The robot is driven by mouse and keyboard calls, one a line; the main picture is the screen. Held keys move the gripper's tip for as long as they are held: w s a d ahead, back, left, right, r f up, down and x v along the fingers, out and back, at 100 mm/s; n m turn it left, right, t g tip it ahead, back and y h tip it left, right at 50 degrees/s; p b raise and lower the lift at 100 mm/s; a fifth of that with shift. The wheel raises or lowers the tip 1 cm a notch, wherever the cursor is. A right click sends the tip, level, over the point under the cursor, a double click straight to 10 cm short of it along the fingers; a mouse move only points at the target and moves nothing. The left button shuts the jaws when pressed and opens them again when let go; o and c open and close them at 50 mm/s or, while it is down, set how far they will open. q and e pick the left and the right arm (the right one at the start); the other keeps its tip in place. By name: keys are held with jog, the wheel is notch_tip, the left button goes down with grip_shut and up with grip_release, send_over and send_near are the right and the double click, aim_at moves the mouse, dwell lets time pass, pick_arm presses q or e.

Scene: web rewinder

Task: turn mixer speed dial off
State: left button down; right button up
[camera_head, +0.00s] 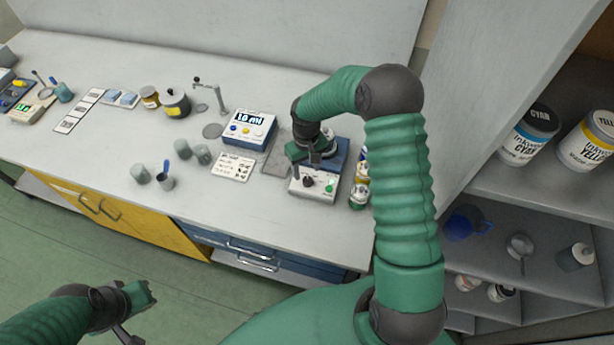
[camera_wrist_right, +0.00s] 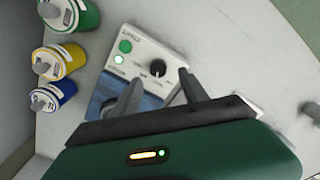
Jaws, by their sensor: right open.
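The mixer (camera_head: 326,192) has a white front panel and a blue top, and stands near the counter's front edge. Its black speed dial (camera_wrist_right: 158,68) shows in the right wrist view, beside a green button (camera_wrist_right: 125,46) and a small lit green light (camera_wrist_right: 118,59). My right gripper (camera_head: 314,158) is over the mixer, partly hiding it in the head view. In the wrist view its open fingers (camera_wrist_right: 160,78) point at the panel, with the dial between and just beyond the tips. Contact cannot be told. My left gripper (camera_head: 138,306) hangs low, away from the counter; its opening is unclear.
Grey cups (camera_head: 140,174) stand farther left. Shelves with ink cans (camera_head: 528,137) are at right.

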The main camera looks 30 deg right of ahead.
aim_at(308, 180)
notch_tip(308, 180, down, 5)
jog(key=shift+r, duration=0.1)
jog(key=shift+d+f, duration=0.4)
jog(key=shift+f, duration=0.05)
jog(key=shift+a+r, duration=0.1)
jog(key=shift+a, duration=0.2)
jog(key=c, duration=0.7)
jog(key=shift+d, duration=0.1)
grip_shut()
